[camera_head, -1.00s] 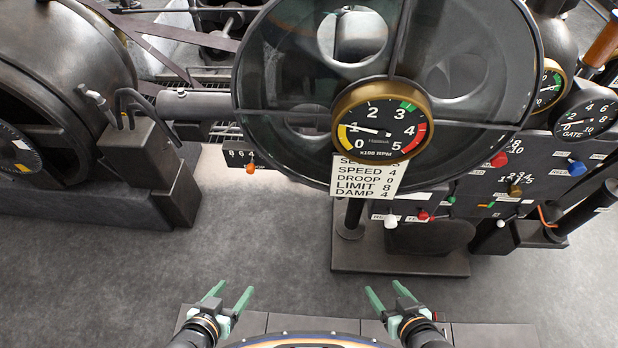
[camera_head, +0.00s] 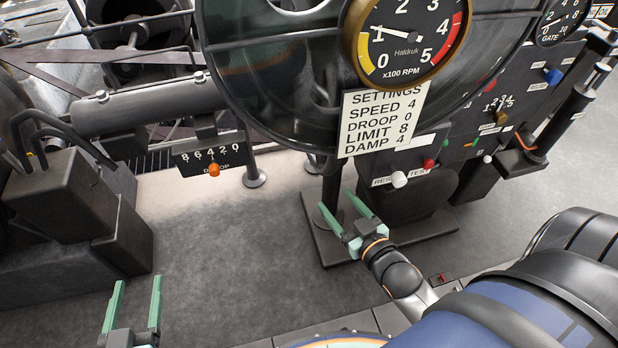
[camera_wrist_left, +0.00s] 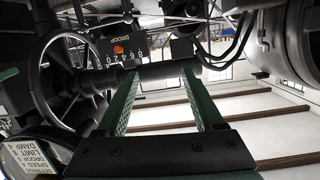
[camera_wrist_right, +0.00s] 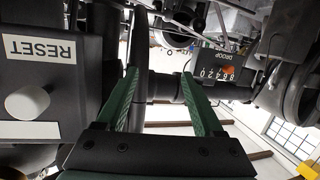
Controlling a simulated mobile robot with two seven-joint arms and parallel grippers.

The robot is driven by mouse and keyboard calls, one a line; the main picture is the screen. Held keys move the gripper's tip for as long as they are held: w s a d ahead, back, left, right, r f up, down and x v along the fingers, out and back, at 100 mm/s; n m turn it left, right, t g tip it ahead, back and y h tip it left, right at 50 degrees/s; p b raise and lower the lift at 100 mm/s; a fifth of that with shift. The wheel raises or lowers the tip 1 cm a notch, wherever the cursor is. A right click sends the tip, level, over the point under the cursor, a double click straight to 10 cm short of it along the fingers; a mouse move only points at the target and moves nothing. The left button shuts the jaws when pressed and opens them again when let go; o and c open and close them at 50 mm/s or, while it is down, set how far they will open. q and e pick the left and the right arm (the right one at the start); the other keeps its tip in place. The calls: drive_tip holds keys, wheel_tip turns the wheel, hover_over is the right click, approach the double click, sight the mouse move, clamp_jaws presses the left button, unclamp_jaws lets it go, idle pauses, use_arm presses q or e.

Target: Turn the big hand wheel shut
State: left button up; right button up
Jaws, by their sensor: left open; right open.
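The big hand wheel (camera_head: 213,72) is a large dark ring with thin spokes, at the top middle of the head view and cut off by its top edge. The speed gauge (camera_head: 408,40) and the settings card (camera_head: 381,122) hide part of it. A spoked wheel, which seems to be the same one, shows at the left of the left wrist view (camera_wrist_left: 36,72). My left gripper (camera_head: 137,283) is open and empty, low at the left, well apart from the wheel. My right gripper (camera_head: 342,207) is open and empty, below the wheel and the card, touching nothing that I can see.
A scale with an orange knob (camera_head: 213,169) sits left below the wheel. A dark block with hoses (camera_head: 75,200) stands at the left. A panel with knobs (camera_head: 470,140) is at the right; its white reset knob (camera_wrist_right: 27,103) is close to my right gripper.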

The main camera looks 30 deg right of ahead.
drive_tip(key=w+d+f+t+h+b, duration=0.1)
drive_tip(key=d+f+t+b, duration=0.1)
drive_tip(key=b, duration=0.5)
approach(322, 159)
drive_tip(key=w+r, duration=0.1)
drive_tip(key=w, duration=0.1)
drive_tip(key=w+r, duration=0.1)
drive_tip(key=w, duration=0.1)
drive_tip(key=w+r, duration=0.1)
drive_tip(key=w, duration=0.2)
drive_tip(key=shift+a+r, duration=0.2)
drive_tip(key=shift+a, duration=0.2)
use_arm(q)
wheel_tip(322, 159, up, 14)
drive_tip(key=s+d+m+t+h, duration=0.1)
drive_tip(key=s+m+t+h, duration=0.1)
drive_tip(key=m+t+h, duration=0.2)
drive_tip(key=t+h, duration=0.2)
drive_tip(key=t, duration=0.1)
drive_tip(key=shift+d+r+m, duration=0.25)
drive_tip(key=shift+d+m, duration=0.15)
use_arm(e)
drive_tip(key=shift+w, duration=0.2)
drive_tip(key=shift+c, duration=0.2)
clamp_jaws()
